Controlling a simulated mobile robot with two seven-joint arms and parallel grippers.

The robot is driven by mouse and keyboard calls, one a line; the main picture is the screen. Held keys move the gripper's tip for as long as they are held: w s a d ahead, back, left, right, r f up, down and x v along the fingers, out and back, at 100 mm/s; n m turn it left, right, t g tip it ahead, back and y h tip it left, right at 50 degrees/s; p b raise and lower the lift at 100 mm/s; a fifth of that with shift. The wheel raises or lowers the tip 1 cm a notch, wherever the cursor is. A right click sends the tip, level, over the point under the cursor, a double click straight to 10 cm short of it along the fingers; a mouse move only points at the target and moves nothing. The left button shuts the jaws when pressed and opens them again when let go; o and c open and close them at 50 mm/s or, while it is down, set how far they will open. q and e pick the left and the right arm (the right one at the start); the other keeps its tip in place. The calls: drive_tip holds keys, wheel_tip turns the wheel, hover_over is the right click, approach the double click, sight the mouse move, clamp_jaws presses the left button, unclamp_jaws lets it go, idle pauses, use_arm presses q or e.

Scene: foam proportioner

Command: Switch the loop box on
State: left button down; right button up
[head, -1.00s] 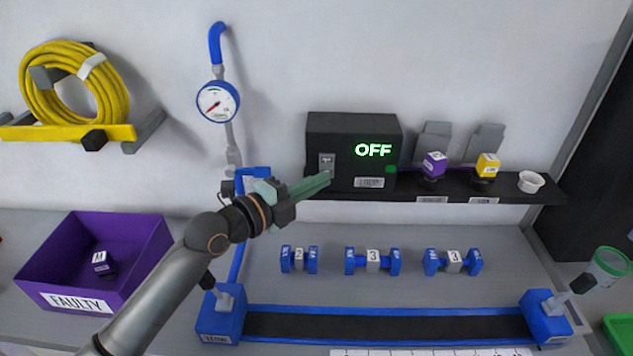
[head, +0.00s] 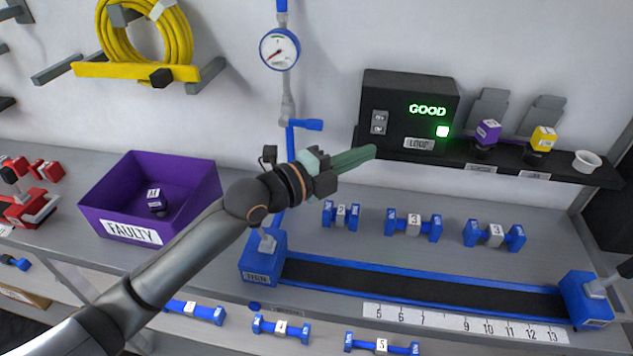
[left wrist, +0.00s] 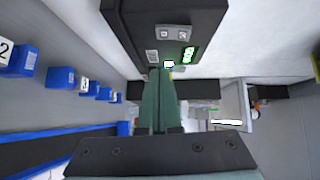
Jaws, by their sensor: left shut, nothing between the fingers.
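The loop box (head: 409,112) is a black box on a black shelf against the wall. Its display reads GOOD in green, and a green square light glows at its lower right. A grey rocker switch (head: 379,123) is on the left of its front face. In the left wrist view the loop box (left wrist: 150,20) is at the top, with the switch (left wrist: 174,32) and green display. My left gripper (head: 372,153) is shut and empty, its green fingers pointing right, just below and left of the box. It also shows in the left wrist view (left wrist: 158,78). My right gripper is out of view.
The black shelf (head: 480,165) also holds a purple block (head: 487,131), a yellow block (head: 542,139) and a white cup (head: 587,161). Blue couplings (head: 413,225) and a blue-edged rail lie on the bench below. A purple FAULTY bin (head: 150,190) stands left, behind my left arm.

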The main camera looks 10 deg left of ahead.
use_arm(q)
drive_tip(key=f+b+v, duration=0.1)
drive_tip(key=v, duration=0.7)
drive_tip(key=shift+a+f, duration=0.15)
drive_tip(key=shift+a, duration=0.15)
